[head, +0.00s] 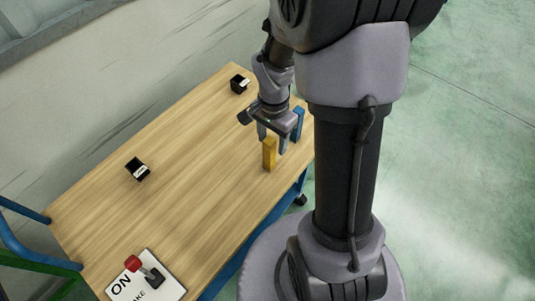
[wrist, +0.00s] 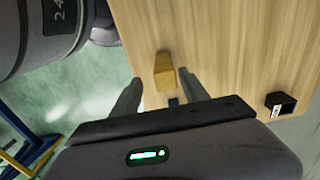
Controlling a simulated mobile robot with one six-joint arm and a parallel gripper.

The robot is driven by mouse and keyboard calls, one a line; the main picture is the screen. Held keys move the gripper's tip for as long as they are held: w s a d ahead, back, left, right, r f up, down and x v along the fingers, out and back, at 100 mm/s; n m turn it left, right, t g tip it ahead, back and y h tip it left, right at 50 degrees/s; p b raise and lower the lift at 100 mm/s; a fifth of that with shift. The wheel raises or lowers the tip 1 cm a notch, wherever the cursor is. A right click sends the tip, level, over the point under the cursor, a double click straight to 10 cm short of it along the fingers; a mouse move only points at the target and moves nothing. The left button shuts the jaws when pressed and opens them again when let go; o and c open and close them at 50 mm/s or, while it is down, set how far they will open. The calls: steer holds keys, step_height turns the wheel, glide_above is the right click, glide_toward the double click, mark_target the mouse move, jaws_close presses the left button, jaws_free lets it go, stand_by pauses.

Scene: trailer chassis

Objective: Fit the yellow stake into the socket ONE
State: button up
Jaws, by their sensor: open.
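The yellow stake (head: 269,154) stands upright near the right edge of the wooden table in the head view. In the wrist view the yellow stake (wrist: 164,74) shows just ahead of the fingertips, roughly between them. My gripper (head: 273,143) is open and empty, pointing down close to the yellow stake; its fingers also show in the wrist view (wrist: 160,76). Two black sockets are on the table: one at the far end (head: 238,86), also in the wrist view (wrist: 281,105), and one at the left edge (head: 137,170). Their white labels are too small to read.
A blue stake (head: 298,122) stands near the right edge, close behind my gripper; a bit of it shows in the wrist view (wrist: 174,101). A red-knobbed lever (head: 134,264) stands on a white plate at the near end. The middle of the table (head: 195,165) is clear.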

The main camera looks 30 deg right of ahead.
mark_target(269, 151)
steer(key=f+b, duration=0.1)
steer(key=f, duration=0.2)
steer(key=f+b, duration=0.1)
steer(key=f, duration=0.1)
steer(key=shift+w+a+f+b, duration=0.3)
steer(key=shift+w+f+b, duration=0.05)
steer(key=shift+r, duration=0.15)
steer(key=shift+c, duration=0.6)
jaws_close()
